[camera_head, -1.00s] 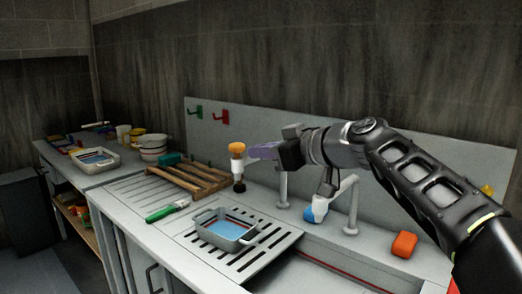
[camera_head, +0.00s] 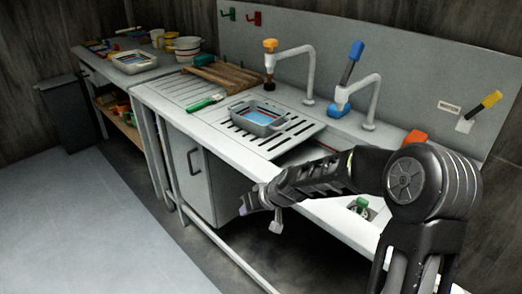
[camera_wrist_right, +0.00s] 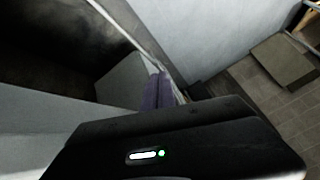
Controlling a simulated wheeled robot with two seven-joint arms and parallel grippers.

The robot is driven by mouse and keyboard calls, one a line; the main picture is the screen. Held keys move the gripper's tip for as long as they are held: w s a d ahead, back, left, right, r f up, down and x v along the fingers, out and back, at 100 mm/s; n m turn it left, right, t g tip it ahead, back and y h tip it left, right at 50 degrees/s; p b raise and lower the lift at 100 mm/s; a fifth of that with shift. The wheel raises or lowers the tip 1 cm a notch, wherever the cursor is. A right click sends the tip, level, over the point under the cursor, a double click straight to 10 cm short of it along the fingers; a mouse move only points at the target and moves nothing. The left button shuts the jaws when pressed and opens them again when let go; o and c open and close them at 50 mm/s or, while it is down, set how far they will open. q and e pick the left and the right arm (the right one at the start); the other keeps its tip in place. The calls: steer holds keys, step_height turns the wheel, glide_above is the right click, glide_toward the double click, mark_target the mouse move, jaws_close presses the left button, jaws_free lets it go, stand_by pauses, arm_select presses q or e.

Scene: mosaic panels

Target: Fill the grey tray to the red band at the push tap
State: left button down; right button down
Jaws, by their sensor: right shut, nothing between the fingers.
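The grey tray (camera_head: 264,130) sits upright on the slotted drain grate, below the tap with the orange top (camera_head: 270,46). Blue water (camera_head: 258,117) lies in it, and a thin red line shows along its inner wall. I cannot tell exactly how the water stands against that line. No stream shows clearly under the spout. My right gripper (camera_head: 243,208) is low in front of the counter, away from tap and tray, shut and empty. Its purple fingers also show in the right wrist view (camera_wrist_right: 157,92). My left gripper is not in view.
A second tap with a blue lever (camera_head: 350,62) stands right of the first. A green-handled brush (camera_head: 206,103) and a wooden rack (camera_head: 225,74) lie left of the tray. An orange block (camera_head: 416,138) is at the right. Another tray (camera_head: 134,63) stands on the far-left table.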

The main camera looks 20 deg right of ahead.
steer(key=s+a+f+g, duration=0.2)
steer(key=s+a+f, duration=0.25)
steer(key=f, duration=0.35)
steer(key=s+a+f+g, duration=0.1)
steer(key=s+a+f, duration=0.3)
steer(key=s+f, duration=0.3)
steer(key=s+a+f+g, duration=0.1)
steer(key=s+a+f, duration=0.2)
steer(key=s, duration=0.3)
steer(key=s+a+f+m+g, duration=0.1)
steer(key=s+a+f, duration=0.2)
steer(key=s, duration=0.4)
steer(key=s+a+f+g+y+p, duration=0.1)
steer(key=s+a+f, duration=0.2)
steer(key=s, duration=0.3)
steer(key=shift+s+f, duration=0.25)
steer(key=shift+f, duration=0.3)
steer(key=shift+d, duration=0.1)
